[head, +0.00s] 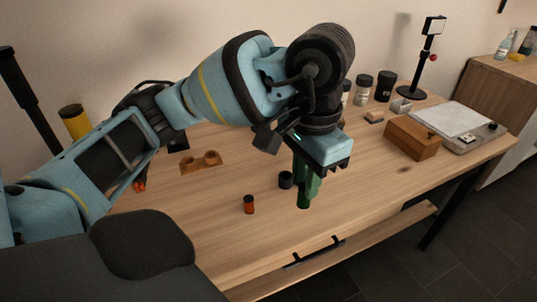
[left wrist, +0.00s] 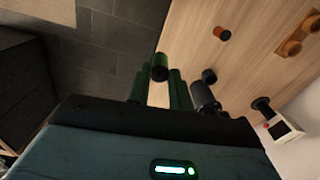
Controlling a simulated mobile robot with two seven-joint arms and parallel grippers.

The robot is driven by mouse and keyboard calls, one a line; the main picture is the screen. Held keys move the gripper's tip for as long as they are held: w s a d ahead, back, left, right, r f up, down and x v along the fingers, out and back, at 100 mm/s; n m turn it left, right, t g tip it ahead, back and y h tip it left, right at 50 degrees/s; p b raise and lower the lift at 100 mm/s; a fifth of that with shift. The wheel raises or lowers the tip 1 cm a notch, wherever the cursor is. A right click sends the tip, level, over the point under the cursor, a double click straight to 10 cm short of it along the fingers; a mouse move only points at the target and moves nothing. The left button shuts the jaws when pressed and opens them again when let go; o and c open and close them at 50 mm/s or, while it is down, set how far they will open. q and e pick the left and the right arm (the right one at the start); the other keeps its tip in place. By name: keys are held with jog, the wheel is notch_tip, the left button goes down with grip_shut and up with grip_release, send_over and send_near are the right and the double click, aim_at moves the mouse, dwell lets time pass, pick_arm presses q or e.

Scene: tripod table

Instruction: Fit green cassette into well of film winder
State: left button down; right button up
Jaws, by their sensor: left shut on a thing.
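My left gripper (head: 306,188) hangs over the middle of the table, pointing down. It is shut on the green cassette (left wrist: 160,67), whose dark round end shows between two green uprights in the left wrist view. In the head view the green pieces overlap, so cassette and fingers are hard to tell apart. The cassette seems to be above the table. A brown wooden piece with two round cups (head: 201,162) lies to the left on the table. It may be the film winder, but I cannot tell for sure. My right gripper is not in view.
A black canister (head: 285,180) stands just left of the gripper. An orange canister (head: 249,204) stands nearer the front. A wooden box (head: 412,138), a white-topped device (head: 462,122), several jars and a black stand (head: 431,60) fill the back right. The front right tabletop is clear.

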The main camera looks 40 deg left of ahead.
pick_arm(q)
jog(key=shift+s+a, duration=0.2)
jog(key=shift+s, duration=0.05)
jog(key=shift+w+a+r+n, duration=0.15)
jog(key=shift+w+n, duration=0.2)
jog(key=shift+n, duration=0.25)
jog(key=w+a+r+n, duration=0.2)
jog(key=w+a+n, duration=0.4)
jog(key=n, duration=1)
jog(key=w+a+r+n, duration=0.2)
jog(key=w+a+n, duration=0.4)
jog(key=n, duration=1.1)
jog(key=shift+w+a+p, duration=0.25)
jog(key=shift+a+p, duration=0.15)
jog(key=shift+a, duration=0.25)
jog(key=shift+f+b, duration=0.6)
jog(key=shift+f, duration=8.45)
jog(key=shift+f, duration=0.1)
